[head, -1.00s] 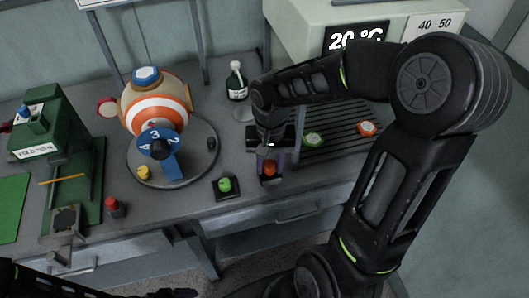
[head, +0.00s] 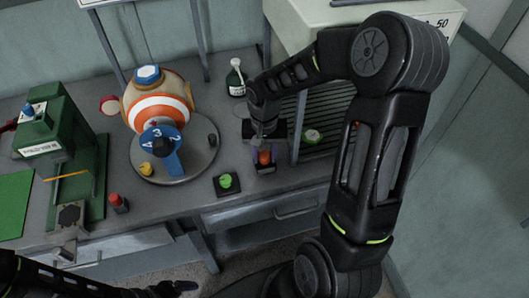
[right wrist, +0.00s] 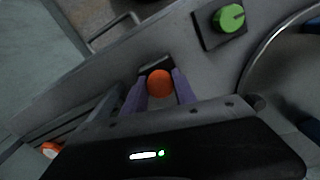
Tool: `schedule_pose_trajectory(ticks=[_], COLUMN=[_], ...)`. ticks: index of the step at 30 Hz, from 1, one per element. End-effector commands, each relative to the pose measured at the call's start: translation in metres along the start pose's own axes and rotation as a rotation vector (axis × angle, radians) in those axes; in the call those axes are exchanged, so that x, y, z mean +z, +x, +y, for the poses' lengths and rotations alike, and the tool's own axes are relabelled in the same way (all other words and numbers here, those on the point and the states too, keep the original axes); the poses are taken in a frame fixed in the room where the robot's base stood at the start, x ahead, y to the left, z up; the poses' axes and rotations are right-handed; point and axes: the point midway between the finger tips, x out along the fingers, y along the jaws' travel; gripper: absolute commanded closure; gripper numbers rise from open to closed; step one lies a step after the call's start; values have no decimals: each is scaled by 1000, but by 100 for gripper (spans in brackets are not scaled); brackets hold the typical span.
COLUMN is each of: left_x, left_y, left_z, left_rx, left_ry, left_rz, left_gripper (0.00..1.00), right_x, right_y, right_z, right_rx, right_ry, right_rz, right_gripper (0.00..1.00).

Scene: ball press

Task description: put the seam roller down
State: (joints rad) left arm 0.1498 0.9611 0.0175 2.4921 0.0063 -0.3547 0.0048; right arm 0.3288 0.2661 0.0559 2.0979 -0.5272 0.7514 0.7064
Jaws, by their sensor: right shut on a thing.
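My right gripper (head: 264,150) is shut on an orange-topped piece (head: 264,157), which I take to be the seam roller. In the right wrist view its round orange end (right wrist: 160,83) sits between the two purple fingers (right wrist: 160,92). Most of its body is hidden by the gripper. A small black pad (head: 265,170) shows just under it near the bench's front edge. I cannot tell whether the roller touches the pad. My left gripper (head: 175,288) shows only as a dark shape at the bottom edge.
A green knob on a black pad (head: 225,182) is just left of the right gripper. A striped ball on a round turntable (head: 195,165) stands further left. A dark bottle (head: 236,80) is behind.

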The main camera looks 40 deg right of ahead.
Motion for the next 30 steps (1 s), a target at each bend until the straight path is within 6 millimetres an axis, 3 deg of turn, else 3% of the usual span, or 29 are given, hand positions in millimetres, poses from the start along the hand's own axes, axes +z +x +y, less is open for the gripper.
schedule_pose_trajectory(ticks=[9,10,18,30], left_x=[0,0,0,0], left_y=[5,5,4,0], left_z=[-2,-2,-1,0], left_rx=[1,1,1,0], left_ry=[1,1,1,0], left_rz=[1,1,1,0], left_gripper=[12,12,12,12], right_x=[0,0,0,-1], right_y=[5,4,3,-4], right_z=[0,0,0,0], right_rx=[0,0,0,0], right_ry=[1,1,1,1], right_rz=[1,0,0,2], right_gripper=[100,66,45,45])
